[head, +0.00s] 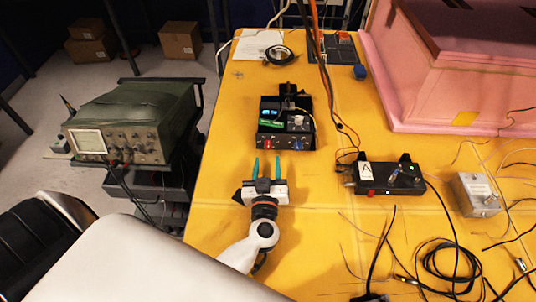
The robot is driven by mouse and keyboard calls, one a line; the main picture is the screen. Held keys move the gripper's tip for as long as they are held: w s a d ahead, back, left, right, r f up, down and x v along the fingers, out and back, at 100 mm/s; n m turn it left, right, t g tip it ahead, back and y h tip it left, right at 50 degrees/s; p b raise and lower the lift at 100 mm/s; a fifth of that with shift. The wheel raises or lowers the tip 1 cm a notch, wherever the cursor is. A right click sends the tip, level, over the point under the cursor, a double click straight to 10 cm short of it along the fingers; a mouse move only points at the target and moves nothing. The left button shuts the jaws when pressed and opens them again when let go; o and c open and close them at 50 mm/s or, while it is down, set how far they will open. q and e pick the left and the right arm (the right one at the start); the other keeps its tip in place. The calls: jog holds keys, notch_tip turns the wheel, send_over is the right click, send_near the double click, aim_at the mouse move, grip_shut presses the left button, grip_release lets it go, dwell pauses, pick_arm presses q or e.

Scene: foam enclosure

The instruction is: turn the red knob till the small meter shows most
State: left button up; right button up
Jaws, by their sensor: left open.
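A black instrument box (285,128) stands on the yellow table, with small lit blue and green displays on its left part. A small red knob (268,144) is low on its front left, and a blue one (298,146) is to the right. Which display is the small meter, and its reading, are too small to tell. My left gripper (266,167) is open and empty. Its two teal fingers point at the box, just in front of the red knob and apart from it. My right gripper is out of view.
A black box marked A (390,179) and a grey metal box (475,195) stand to the right. Loose black cables (440,260) lie at the front right. Orange cables hang behind the instrument. A pink foam enclosure (450,60) fills the back right. A green oscilloscope (130,120) stands left, off the table.

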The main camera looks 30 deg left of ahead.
pick_arm(q)
jog(key=b+v, duration=0.1)
jog(key=v, duration=0.6)
dwell(0.5)
